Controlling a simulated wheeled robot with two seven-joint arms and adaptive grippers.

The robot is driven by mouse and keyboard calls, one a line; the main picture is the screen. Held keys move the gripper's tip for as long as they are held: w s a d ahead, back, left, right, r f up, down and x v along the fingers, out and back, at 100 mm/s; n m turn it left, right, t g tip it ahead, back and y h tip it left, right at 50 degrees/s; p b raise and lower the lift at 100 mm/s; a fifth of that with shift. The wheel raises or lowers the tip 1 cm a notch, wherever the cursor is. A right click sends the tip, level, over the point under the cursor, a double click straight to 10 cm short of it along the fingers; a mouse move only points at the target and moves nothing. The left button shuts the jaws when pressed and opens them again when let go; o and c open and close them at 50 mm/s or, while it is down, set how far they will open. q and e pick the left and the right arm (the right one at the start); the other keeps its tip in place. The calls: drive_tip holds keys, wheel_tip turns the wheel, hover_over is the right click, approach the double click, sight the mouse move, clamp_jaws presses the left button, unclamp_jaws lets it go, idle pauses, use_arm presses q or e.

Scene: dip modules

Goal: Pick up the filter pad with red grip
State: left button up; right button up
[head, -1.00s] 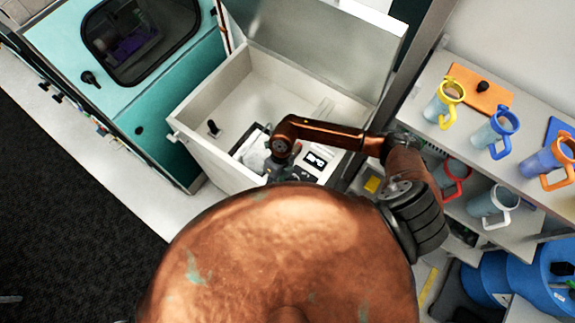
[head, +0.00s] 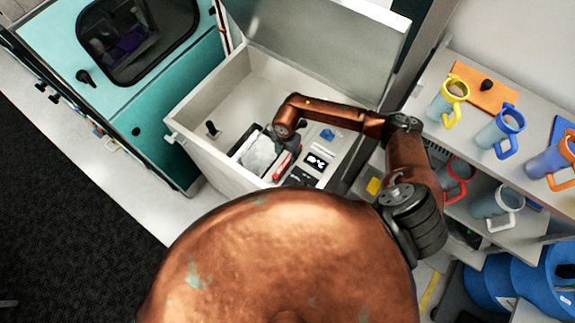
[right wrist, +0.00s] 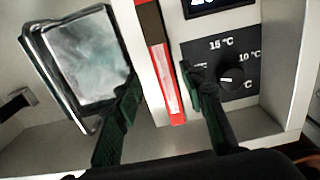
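The filter pad's red grip (right wrist: 170,90) shows in the right wrist view as an upright red strip with a dark upper end, set in a pale slot. It also shows in the head view (head: 282,165), inside the open grey chest. My right gripper (right wrist: 160,78) is open, with one dark green finger on each side of the red strip. Gaps show between strip and fingers; the depth is hard to tell. In the head view my right gripper (head: 287,146) is partly hidden by its own wrist. My left gripper is not in view.
A clear-walled container with whitish contents (right wrist: 88,62) is left of the strip. A temperature dial panel (right wrist: 228,75) is to the right. The chest's walls (head: 205,85) surround the work area. Handled mugs (head: 500,130) stand on shelves at the right.

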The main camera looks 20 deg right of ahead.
sight(287, 161)
drive_tip(key=f, duration=0.1)
drive_tip(key=f+p, duration=0.1)
drive_tip(key=f, duration=0.2)
drive_tip(key=shift+s+d+f+p, duration=0.2)
drive_tip(key=shift+s+p, duration=0.1)
drive_tip(key=shift+p, duration=0.1)
drive_tip(key=shift+f, duration=0.45)
clamp_jaws()
